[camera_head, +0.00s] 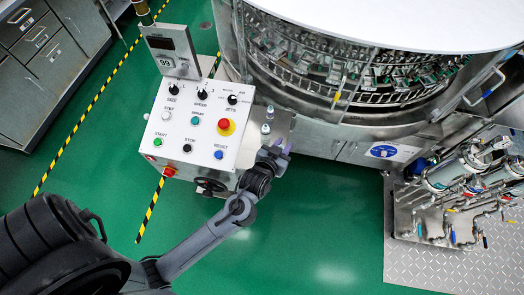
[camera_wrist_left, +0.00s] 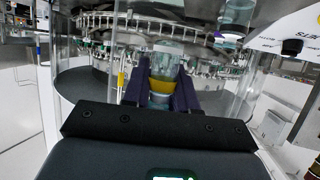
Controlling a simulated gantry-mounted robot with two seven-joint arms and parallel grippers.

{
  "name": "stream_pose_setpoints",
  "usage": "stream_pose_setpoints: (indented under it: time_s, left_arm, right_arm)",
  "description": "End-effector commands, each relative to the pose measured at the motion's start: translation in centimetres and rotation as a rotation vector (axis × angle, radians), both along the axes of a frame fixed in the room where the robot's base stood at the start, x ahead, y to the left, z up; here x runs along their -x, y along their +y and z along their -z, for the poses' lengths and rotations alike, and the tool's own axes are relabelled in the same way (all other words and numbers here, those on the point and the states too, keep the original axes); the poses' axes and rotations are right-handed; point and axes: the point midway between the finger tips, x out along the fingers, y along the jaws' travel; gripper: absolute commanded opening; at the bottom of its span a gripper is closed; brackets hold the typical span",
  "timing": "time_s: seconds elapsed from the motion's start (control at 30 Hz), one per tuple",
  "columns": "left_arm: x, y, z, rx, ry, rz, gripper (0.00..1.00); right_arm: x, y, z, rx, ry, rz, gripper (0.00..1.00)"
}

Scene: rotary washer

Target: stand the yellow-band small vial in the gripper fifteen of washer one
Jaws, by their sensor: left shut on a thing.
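My left gripper (camera_head: 277,148) is by the lower right of the control panel, just outside the washer's front. In the left wrist view its purple fingers (camera_wrist_left: 163,84) are shut on the yellow-band vial (camera_wrist_left: 162,86), a clear vial with a yellow band. The vial is held between the fingers and cannot be made out in the head view. The rotary washer (camera_head: 345,75) stands at the upper right with rings of small grippers inside. Its ring also shows behind the vial in the left wrist view (camera_wrist_left: 95,50). I cannot read which gripper is fifteen. My right gripper is not in view.
Pipework (camera_head: 455,185) is at the right. Green floor is open below.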

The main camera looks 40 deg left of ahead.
Motion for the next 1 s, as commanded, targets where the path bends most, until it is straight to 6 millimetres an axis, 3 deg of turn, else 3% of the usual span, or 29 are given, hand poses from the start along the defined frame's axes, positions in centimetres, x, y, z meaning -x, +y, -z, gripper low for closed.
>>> stream_pose_setpoints:
  time_s: [0.2, 0.4, 0.67, 1.0]
  left_arm:
    - [1.0, 4.4, 2.8, -0.005, 0.001, 0.000, 0.00]
    - [1.6, 6.7, 4.2, -0.003, 0.001, 0.001, 0.00]
    - [1.7, 7.4, 5.0, 0.000, 0.000, 0.000, 0.00]
    - [1.8, 7.3, 8.5, 0.000, -0.001, 0.001, 0.00]
  right_arm:
    - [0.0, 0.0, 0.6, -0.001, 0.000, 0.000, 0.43]
    - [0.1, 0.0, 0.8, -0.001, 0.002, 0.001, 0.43]
    - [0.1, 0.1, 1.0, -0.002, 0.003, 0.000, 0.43]
    - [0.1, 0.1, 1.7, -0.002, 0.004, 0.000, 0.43]
